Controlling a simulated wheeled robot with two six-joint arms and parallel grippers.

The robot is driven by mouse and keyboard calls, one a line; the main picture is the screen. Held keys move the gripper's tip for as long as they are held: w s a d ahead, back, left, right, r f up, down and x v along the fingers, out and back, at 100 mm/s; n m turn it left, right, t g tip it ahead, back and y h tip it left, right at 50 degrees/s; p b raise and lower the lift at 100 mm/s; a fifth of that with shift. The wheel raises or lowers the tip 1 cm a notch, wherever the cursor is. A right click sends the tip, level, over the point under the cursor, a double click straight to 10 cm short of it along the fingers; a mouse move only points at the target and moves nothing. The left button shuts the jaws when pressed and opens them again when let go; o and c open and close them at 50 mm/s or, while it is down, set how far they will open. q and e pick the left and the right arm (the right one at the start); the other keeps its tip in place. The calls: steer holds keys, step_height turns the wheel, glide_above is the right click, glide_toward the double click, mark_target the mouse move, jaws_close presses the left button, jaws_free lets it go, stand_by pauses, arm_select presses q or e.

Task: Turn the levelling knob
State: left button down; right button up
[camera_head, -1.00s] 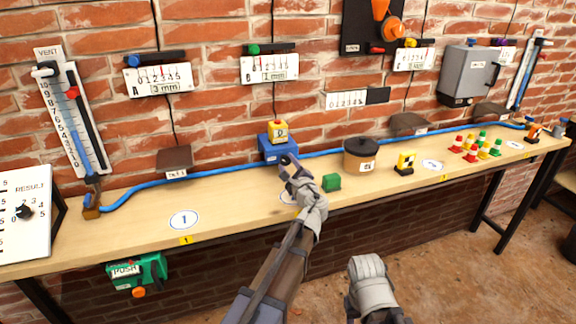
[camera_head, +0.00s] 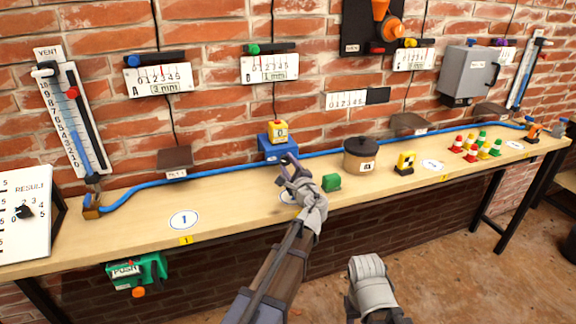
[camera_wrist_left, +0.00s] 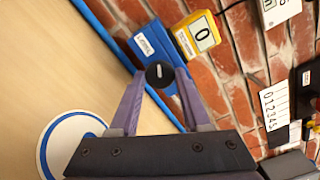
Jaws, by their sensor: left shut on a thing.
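The levelling knob (camera_wrist_left: 160,74) is a round black knob with a pale line across its face, at the front of a blue block (camera_head: 270,150). A yellow unit (camera_head: 278,132) sits on this block; in the left wrist view the yellow unit (camera_wrist_left: 198,36) shows a 0. My left gripper (camera_head: 288,160) is shut on the knob; its purple fingertips meet the knob's two sides in the left wrist view.
A blue hose (camera_head: 225,167) runs along the back of the wooden bench (camera_head: 130,222). The bench front on the left is clear.

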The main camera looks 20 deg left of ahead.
arm_select(q)
steer(key=shift+c, duration=1.9)
jaws_free()
steer(key=v, duration=0.8)
